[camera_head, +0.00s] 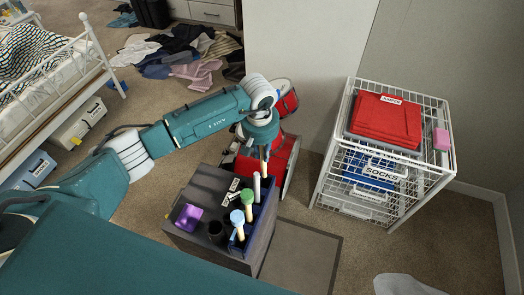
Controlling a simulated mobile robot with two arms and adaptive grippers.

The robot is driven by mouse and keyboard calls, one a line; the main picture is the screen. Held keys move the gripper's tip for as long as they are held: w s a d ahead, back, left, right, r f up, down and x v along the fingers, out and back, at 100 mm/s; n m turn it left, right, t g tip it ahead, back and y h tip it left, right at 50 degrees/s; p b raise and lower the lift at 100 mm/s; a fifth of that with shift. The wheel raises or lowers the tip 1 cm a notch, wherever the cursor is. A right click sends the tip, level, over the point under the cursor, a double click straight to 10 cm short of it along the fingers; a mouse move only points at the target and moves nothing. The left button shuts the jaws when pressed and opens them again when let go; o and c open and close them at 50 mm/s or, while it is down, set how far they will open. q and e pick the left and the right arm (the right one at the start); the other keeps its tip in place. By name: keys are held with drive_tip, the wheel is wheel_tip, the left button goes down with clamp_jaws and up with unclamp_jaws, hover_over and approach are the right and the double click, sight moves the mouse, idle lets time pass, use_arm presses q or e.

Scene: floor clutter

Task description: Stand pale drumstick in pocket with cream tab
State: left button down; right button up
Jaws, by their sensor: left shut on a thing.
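My left arm comes in from the left, and its gripper (264,146) points down above the dark grey stand (196,186). It is shut on a thin tan stick, seemingly the pale drumstick (264,168), which hangs roughly upright; its lower end is hard to make out. Below it, a blue pocket holder (262,215) sits at the stand's right side. A whitish stick (256,188), a green-topped stick (247,197) and a light-blue-topped stick (237,217) stand in or by the holder. Small white labels (233,185) show beside it; I cannot make out a cream tab. My right gripper is not in view.
A purple object (188,217) and a black cup (216,231) occupy the stand top. A red drum (283,157) stands close behind. A white wire rack (391,196) with red cloth (386,120) is to the right. Clothes (182,50) litter the floor behind.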

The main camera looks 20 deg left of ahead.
sight(262, 168)
use_arm(q)
drive_tip(key=shift+f, duration=0.5)
drive_tip(key=shift+s+f+b, duration=0.1)
drive_tip(key=shift+f+b, duration=0.2)
drive_tip(key=shift+b, duration=0.05)
drive_tip(key=shift+f+b, duration=0.3)
drive_tip(key=shift+f, duration=0.4)
drive_tip(key=shift+f+b, duration=0.7)
drive_tip(key=shift+f, duration=0.1)
wheel_tip(262, 168, down, 5)
drive_tip(key=b, duration=0.4)
drive_tip(key=shift+r+b, duration=0.2)
drive_tip(key=shift+b, duration=0.1)
drive_tip(key=shift+f+b, duration=0.8)
drive_tip(key=shift+b, duration=0.05)
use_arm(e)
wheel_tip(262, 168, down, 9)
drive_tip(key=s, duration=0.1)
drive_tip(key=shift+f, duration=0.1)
